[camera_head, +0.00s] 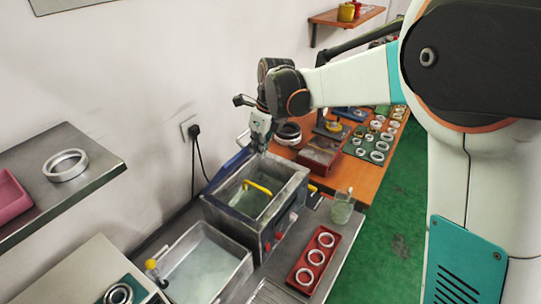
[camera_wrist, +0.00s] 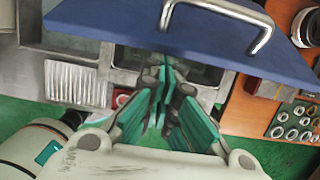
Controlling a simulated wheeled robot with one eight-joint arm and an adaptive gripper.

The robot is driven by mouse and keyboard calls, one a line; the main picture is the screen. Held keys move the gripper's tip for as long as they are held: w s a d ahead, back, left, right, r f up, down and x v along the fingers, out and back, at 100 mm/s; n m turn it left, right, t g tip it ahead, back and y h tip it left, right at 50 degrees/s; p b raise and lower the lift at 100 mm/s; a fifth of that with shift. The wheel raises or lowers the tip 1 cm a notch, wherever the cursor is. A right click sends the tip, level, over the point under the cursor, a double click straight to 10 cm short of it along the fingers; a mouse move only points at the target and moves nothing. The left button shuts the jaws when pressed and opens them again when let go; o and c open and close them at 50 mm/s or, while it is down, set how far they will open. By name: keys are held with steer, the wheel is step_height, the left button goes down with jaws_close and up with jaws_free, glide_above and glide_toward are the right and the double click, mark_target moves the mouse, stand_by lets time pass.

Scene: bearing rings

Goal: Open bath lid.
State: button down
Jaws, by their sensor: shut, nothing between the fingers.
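The bath (camera_head: 291,197) is a metal tank with a blue front, and its inside shows from above, with liquid and a yellow handle (camera_head: 257,187) in it. The blue lid (camera_head: 226,166) stands raised at the bath's wall side, seen nearly edge-on in the head view. In the wrist view the lid (camera_wrist: 130,20) spans the top, with its metal bar handle (camera_wrist: 215,12) showing. My gripper (camera_head: 260,147) is above the bath's back end, near the lid. Its fingers (camera_wrist: 165,62) are shut and empty, close to the lid's edge; I cannot tell whether they touch it.
A second open metal basin (camera_head: 238,254) with liquid stands in front of the bath. A red tray with several rings (camera_head: 298,286) and a glass beaker (camera_head: 342,208) stand to the right. A wooden table (camera_head: 371,176) with rings is behind. A wall shelf (camera_head: 100,181) is at left.

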steer(key=shift+h, duration=0.3)
steer(key=shift+w+a+r+p, duration=0.3)
steer(key=shift+w+a+r, duration=0.35)
steer(key=shift+a, duration=0.25)
steer(key=shift+w+a+r+p, duration=0.25)
steer(key=shift+w+a+r, duration=0.35)
steer(key=shift+a, duration=0.25)
steer(key=shift+s, duration=0.1)
